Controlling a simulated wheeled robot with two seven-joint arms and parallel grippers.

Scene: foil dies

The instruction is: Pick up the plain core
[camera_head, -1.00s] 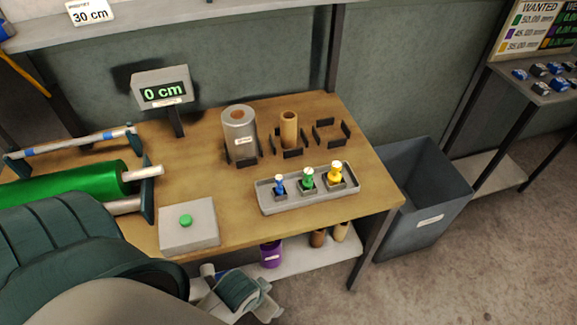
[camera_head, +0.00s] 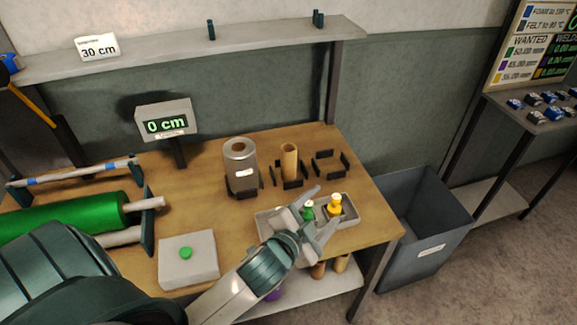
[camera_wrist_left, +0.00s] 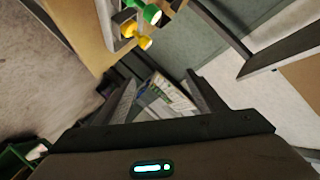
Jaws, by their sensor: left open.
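A plain tan cardboard core (camera_head: 289,161) stands upright in a dark bracketed holder on the wooden table, right of a silver foil roll (camera_head: 240,166). My left gripper (camera_head: 328,206) is open and empty. It is over the grey tray, in front of and to the right of the core, and apart from it. The gripper hides part of the tray and the blue peg. In the left wrist view, the open fingers (camera_wrist_left: 165,90) show with no core between them. My right gripper is not in view.
The grey tray (camera_head: 345,217) holds a green peg (camera_head: 307,210) and a yellow peg (camera_head: 335,205). An empty bracketed holder (camera_head: 330,163) stands right of the core. A grey button box (camera_head: 188,259), green roll (camera_head: 60,220) and display (camera_head: 165,122) are left. A bin (camera_head: 425,230) stands right.

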